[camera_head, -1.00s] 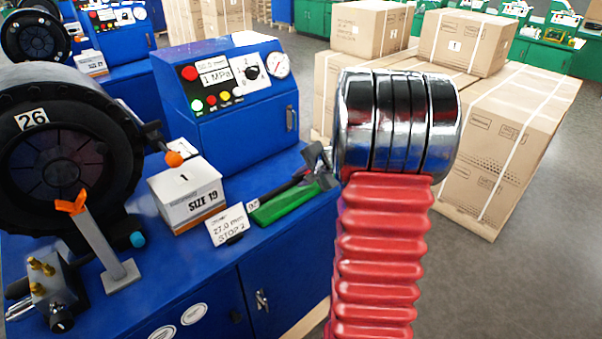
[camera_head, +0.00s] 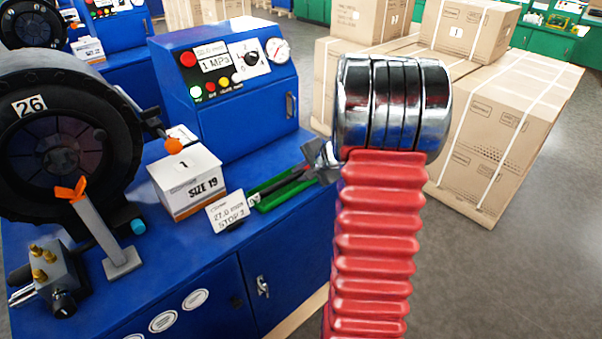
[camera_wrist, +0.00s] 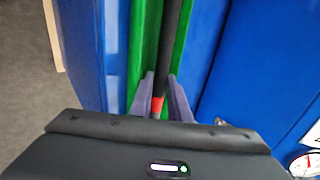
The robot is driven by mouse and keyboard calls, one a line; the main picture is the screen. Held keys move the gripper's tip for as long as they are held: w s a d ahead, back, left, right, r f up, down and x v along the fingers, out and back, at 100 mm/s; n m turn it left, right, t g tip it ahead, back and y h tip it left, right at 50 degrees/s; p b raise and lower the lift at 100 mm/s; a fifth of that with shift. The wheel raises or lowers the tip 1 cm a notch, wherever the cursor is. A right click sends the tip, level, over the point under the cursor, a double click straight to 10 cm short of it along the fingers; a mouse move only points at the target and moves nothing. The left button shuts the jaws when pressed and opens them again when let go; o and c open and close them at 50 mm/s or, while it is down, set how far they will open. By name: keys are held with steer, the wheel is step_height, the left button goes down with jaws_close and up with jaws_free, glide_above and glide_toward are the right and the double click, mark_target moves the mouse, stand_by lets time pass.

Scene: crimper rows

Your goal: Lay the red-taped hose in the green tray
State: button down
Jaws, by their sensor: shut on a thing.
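The green tray (camera_head: 262,207) is a narrow trough on the blue bench top, beside the white card. The black hose (camera_head: 284,188) lies lengthwise along the tray in the head view. My gripper (camera_head: 318,164), partly hidden behind my arm, is at the hose's right end. In the wrist view, my gripper (camera_wrist: 163,98) is shut on the hose (camera_wrist: 168,45) at its red tape (camera_wrist: 157,104). Green tray walls (camera_wrist: 143,45) show on both sides of the hose. I cannot tell whether the hose touches the tray floor.
A SIZE 19 box (camera_head: 187,186) and a 27.0 mm STOP 2 card (camera_head: 227,210) stand left of the tray. A blue control panel (camera_head: 225,85) rises behind it. A black crimper (camera_head: 62,150) stands at left. Cartons (camera_head: 500,130) stand on the floor at right.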

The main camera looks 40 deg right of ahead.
steer(key=c, duration=1.7)
jaws_free()
steer(key=shift+f, duration=0.15)
steer(key=shift+o, duration=0.6)
steer(key=shift+s+f, duration=0.1)
steer(key=shift+s+f, duration=0.1)
steer(key=shift+f, duration=0.05)
steer(key=shift+w+r, duration=0.2)
steer(key=shift+r, duration=3.1)
